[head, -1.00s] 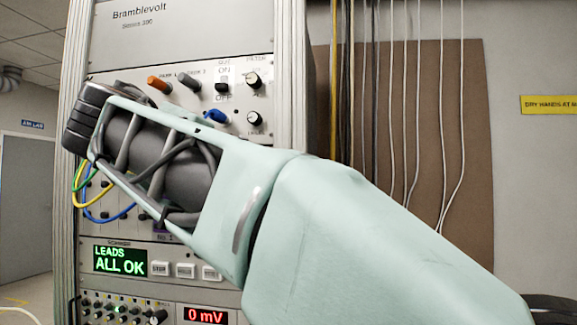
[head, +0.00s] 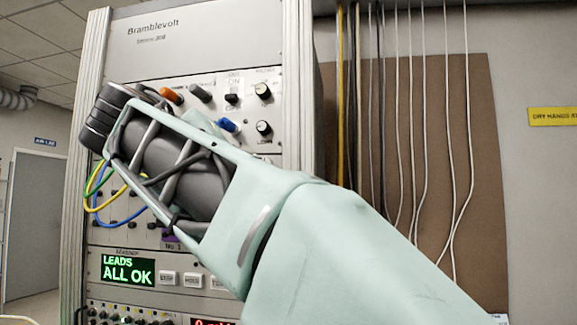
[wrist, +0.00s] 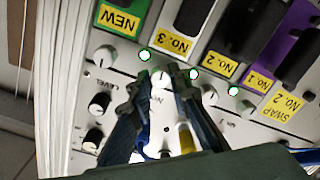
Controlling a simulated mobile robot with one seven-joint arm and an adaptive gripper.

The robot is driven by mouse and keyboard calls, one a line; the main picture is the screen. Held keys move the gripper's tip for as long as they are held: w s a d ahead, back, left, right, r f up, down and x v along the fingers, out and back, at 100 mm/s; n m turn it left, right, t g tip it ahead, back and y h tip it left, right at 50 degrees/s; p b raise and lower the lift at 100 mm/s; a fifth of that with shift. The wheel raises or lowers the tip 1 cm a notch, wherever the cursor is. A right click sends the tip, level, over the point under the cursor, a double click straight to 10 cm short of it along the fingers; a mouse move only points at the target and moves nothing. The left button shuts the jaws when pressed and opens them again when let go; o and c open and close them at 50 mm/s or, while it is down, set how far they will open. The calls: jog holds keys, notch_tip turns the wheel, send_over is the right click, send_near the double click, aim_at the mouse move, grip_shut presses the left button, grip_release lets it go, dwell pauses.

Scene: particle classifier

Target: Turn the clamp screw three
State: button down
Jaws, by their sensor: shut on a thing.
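In the wrist view, my gripper (wrist: 160,83) has a finger on each side of a pale round knob with a dark mark (wrist: 160,78) and is shut on it. The knob sits beside the yellow "NO. 3" label (wrist: 174,43), with a green light (wrist: 144,54) near it. Similar pale knobs stand on both sides, one (wrist: 105,54) near "NEW" and one (wrist: 209,95) near "NO. 2". In the head view my arm covers the gripper and the clamp screws.
Yellow and blue leads (head: 92,208) hang near my wrist in the head view. A green display (head: 128,271) reads "LEADS ALL OK". Orange, grey and blue knobs (head: 171,95) project from the rack panel above my arm. White cables hang along the wall at right.

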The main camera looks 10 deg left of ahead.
jog(key=c, duration=1.8)
grip_release()
jog(key=s, duration=0.7)
jog(key=shift+s+a, duration=0.25)
